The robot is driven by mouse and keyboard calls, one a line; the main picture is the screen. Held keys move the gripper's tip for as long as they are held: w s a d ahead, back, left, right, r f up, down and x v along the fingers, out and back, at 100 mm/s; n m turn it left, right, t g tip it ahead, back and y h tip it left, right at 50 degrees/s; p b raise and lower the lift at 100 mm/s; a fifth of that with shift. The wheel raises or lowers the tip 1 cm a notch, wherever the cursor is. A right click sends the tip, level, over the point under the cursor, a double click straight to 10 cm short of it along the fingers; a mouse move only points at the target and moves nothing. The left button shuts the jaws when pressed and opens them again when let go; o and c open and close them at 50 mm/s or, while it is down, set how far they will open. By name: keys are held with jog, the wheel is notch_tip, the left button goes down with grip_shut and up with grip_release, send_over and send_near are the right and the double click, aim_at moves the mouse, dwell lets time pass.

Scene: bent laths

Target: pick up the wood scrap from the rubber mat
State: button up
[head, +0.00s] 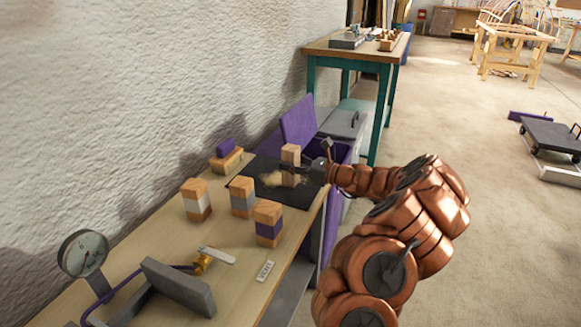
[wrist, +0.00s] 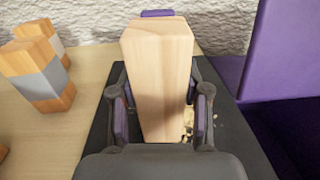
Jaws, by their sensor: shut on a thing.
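The wood scrap (wrist: 158,75) is a pale, plain wooden block. In the wrist view it stands between the two finger pads of my gripper (wrist: 160,115), which is shut on it. In the head view the wood scrap (head: 291,153) shows at the gripper's end, over the far part of the black rubber mat (head: 249,191). My gripper (head: 305,168) reaches in from the right. The mat also shows under the gripper in the wrist view (wrist: 92,160), with sawdust on it. I cannot tell whether the block touches the mat.
Wooden blocks with white (head: 197,200), grey (head: 243,197) and purple (head: 268,224) bands stand in front of the mat. A purple-topped wooden piece (head: 227,156) lies by the wall. A purple open bin (head: 299,120) is just beyond the mat. A gauge (head: 83,253) stands at the near left.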

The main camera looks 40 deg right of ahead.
jog(key=shift+c, duration=0.5)
jog(key=shift+r, duration=0.1)
